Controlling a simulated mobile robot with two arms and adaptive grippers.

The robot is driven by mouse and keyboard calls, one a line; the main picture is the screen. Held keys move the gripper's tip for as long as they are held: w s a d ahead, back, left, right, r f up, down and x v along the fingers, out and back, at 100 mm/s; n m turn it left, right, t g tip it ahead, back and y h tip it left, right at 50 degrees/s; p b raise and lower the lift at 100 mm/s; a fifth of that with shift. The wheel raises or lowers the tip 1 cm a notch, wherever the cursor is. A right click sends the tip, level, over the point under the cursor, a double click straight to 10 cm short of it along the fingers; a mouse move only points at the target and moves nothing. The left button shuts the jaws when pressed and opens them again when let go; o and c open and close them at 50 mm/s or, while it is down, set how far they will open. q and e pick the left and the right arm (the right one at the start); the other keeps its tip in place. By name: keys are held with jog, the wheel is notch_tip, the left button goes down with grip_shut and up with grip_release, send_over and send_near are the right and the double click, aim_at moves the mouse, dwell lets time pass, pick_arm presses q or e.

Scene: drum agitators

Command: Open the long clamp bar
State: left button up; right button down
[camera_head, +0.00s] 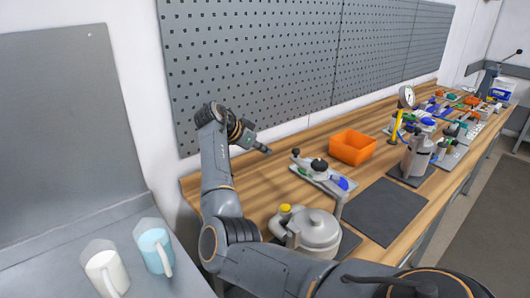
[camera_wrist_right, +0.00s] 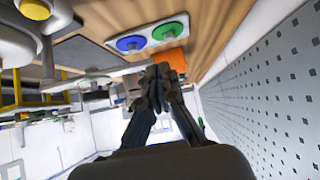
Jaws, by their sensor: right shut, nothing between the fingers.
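My right gripper (camera_head: 262,148) is raised above the back left of the wooden bench, near the pegboard. In the wrist view its fingers (camera_wrist_right: 162,72) are together with nothing between them. A light fixture plate (camera_head: 322,178) with a dark knob and green and blue parts lies on the bench, below and right of the gripper, apart from it. The wrist view shows a plate (camera_wrist_right: 147,36) with a blue and a green disc. A metal lidded vessel (camera_head: 312,230) with a yellow knob stands nearer. I cannot tell which part is the long clamp bar. My left gripper is out of view.
An orange bin (camera_head: 352,147) stands behind the fixture. A dark mat (camera_head: 385,211) lies bare on the bench. A metal canister (camera_head: 416,157) and a gauge (camera_head: 406,97) stand further right. The pegboard (camera_head: 270,55) rises behind.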

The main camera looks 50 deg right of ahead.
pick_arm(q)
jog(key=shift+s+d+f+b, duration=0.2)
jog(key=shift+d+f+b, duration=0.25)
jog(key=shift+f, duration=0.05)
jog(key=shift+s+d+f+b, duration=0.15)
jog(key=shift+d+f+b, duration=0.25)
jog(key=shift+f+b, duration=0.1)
pick_arm(e)
jog(key=w+v, duration=0.1)
jog(key=v, duration=0.6)
jog(key=shift+d+r, duration=0.3)
jog(key=shift+r, duration=0.2)
